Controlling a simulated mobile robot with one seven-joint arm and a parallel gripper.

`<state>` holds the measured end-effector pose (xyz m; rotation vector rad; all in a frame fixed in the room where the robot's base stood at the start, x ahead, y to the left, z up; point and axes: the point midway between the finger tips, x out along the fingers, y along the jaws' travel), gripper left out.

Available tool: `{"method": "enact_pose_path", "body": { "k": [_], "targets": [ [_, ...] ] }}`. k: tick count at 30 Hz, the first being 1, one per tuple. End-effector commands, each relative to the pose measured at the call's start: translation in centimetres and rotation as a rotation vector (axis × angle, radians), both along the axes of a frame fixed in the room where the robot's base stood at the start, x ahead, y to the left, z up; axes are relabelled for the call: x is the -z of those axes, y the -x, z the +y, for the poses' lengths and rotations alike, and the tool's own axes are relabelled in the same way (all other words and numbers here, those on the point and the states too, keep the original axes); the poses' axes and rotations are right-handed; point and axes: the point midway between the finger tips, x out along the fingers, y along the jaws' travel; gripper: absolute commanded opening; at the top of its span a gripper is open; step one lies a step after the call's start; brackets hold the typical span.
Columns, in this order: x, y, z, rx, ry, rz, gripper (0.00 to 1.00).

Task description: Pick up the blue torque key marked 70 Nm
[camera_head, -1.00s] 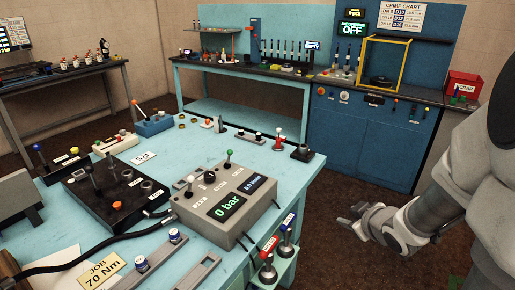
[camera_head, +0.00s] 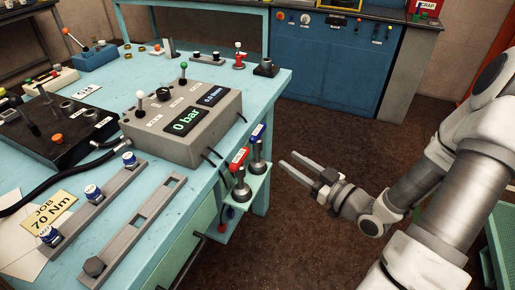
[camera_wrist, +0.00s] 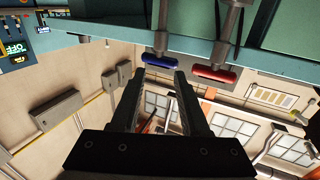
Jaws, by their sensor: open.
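The blue torque key shows in the wrist view as a blue crossbar (camera_wrist: 159,61) under a grey shaft, below a teal shelf. A red-barred key (camera_wrist: 214,73) hangs beside it on the right. In the head view two grey key tops, the back one (camera_head: 259,158) and the front one (camera_head: 241,188), stand on a small shelf at the table's side, near a blue tag (camera_head: 258,133) and a red tag (camera_head: 239,157). I cannot read 70 Nm on either. My gripper (camera_head: 286,160) is open and empty, right of the shelf. In the wrist view the blue bar appears just beyond my fingertips (camera_wrist: 163,76).
The teal table (camera_head: 200,215) holds a grey pressure box (camera_head: 188,122) reading 0 bar, two slotted rails, and a yellow card (camera_head: 49,214) reading JOB 70 Nm. A blue cabinet (camera_head: 335,65) stands behind. The floor (camera_head: 320,130) around my gripper looks clear.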

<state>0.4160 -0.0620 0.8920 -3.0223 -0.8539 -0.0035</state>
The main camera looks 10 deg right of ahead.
Motion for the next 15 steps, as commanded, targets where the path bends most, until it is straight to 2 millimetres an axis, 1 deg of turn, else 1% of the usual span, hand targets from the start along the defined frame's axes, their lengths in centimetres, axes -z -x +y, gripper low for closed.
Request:
{"method": "enact_pose_path", "body": {
  "k": [1,3,9,12,15],
  "targets": [
    [0.1,-1.0,0.8,-0.005,0.0,-0.002,0.45],
    [0.1,-2.4,1.6,-0.006,0.0,-0.001,0.45],
    [0.1,-5.6,3.5,-0.003,0.001,-0.001,0.45],
    [0.1,-6.6,4.1,-0.001,0.001,0.0,0.45],
    [0.1,-7.0,4.3,0.0,0.001,0.002,0.45]
  ]
}}
